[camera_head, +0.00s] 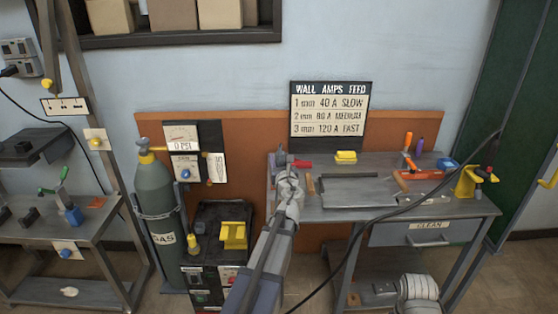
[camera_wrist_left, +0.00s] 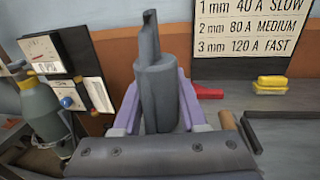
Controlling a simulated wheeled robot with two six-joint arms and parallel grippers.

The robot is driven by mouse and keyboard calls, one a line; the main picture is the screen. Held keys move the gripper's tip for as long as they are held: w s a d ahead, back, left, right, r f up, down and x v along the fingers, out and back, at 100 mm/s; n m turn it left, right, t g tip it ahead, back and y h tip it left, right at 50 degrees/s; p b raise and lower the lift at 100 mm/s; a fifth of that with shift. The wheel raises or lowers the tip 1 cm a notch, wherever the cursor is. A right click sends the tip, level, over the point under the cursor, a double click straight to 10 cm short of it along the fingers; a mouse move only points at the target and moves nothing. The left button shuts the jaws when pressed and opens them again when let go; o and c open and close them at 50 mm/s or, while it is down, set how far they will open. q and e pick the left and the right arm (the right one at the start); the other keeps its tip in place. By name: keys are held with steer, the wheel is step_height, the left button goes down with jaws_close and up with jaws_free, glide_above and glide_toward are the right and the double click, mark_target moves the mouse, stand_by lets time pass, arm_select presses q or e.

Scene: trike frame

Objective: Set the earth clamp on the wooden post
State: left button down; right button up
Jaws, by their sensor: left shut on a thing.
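My left gripper (camera_head: 284,165) is over the left end of the workbench. In the left wrist view its two purple fingers (camera_wrist_left: 158,112) are shut on a dark grey piece (camera_wrist_left: 157,85), a thick upright cylinder with a narrower, slant-topped part above. I cannot tell whether this piece is the earth clamp. A small brown wood-coloured piece (camera_head: 310,185) stands on the bench just right of my left wrist; it may be the wooden post.
The bench holds a dark tray (camera_head: 350,191), a yellow block (camera_head: 346,157), a red item (camera_head: 302,163) and a yellow stand (camera_head: 467,181). A gas cylinder (camera_head: 157,190) and a welder with a yellow piece (camera_head: 233,235) stand left. A black cable crosses the bench front.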

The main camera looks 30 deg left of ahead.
arm_select(q)
steer(key=shift+s, duration=0.15)
steer(key=shift+f, duration=0.2)
step_height(320, 180, down, 9)
steer(key=b, duration=0.9)
steer(key=shift+f+b, duration=0.4)
steer(key=shift+b, duration=0.15)
steer(key=shift+c, duration=1.8)
jaws_free()
steer(key=v, duration=0.8)
